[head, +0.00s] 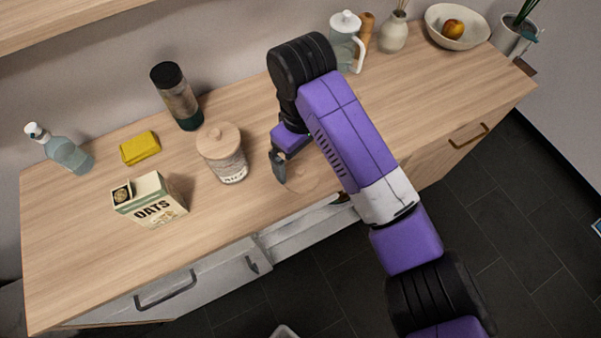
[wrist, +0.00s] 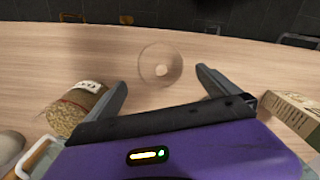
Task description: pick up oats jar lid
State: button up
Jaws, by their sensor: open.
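The lid is a round, pale wood-coloured disc with a small light knob. It lies on the wooden counter, knob up, in the upper middle of the wrist view (wrist: 161,69). In the head view the lid (head: 304,181) blends into the counter beside my gripper and is partly behind my arm. My gripper (head: 280,166) is above the counter near the lid. In the wrist view my gripper (wrist: 160,80) is open and empty, fingers apart on either side of the lid. An open jar of oats (wrist: 72,112) stands near the left finger; my arm hides it in the head view.
A lidded jar (head: 222,155) stands left of my gripper, with an OATS box (head: 151,203) farther left. A dark-topped bottle (head: 179,98), yellow block (head: 140,148), spray bottle (head: 62,150), pitcher (head: 345,42) and bowl (head: 457,27) stand around. The counter's front edge is near the lid.

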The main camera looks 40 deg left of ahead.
aim_at(301, 170)
notch_tip(301, 170, down, 7)
jog(key=shift+s+r+p, duration=0.1)
jog(key=shift+r+p, duration=0.05)
jog(key=shift+p, duration=0.5)
jog(key=shift+c, duration=0.4)
jog(key=c, duration=1.2)
jog(key=shift+o, duration=0.2)
jog(key=shift+r, duration=0.1)
